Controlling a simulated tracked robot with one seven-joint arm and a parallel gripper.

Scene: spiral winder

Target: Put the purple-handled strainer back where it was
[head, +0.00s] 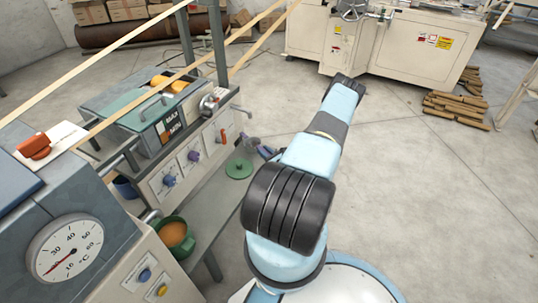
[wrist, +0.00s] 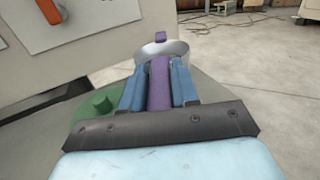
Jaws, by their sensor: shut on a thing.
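The strainer has a round grey metal bowl and a purple handle (wrist: 159,88). My gripper (wrist: 157,78) is shut on the handle, with one blue finger on each side of it. The bowl points away from my gripper in the wrist view, and a small purple tab (wrist: 160,36) shows on its far rim. In the head view the strainer's bowl (head: 250,143) is small, beside the front of the machine panel and above the grey shelf (head: 212,205). My gripper (head: 267,153) is partly hidden there by my arm. I cannot tell whether the strainer touches the shelf.
A green lid (head: 238,168) lies on the shelf close to the strainer; it also shows in the wrist view (wrist: 92,112). A green pot (head: 163,226) with orange contents stands nearer. The machine panel (head: 180,168) with knobs borders the shelf. Open floor (head: 410,200) lies to the right.

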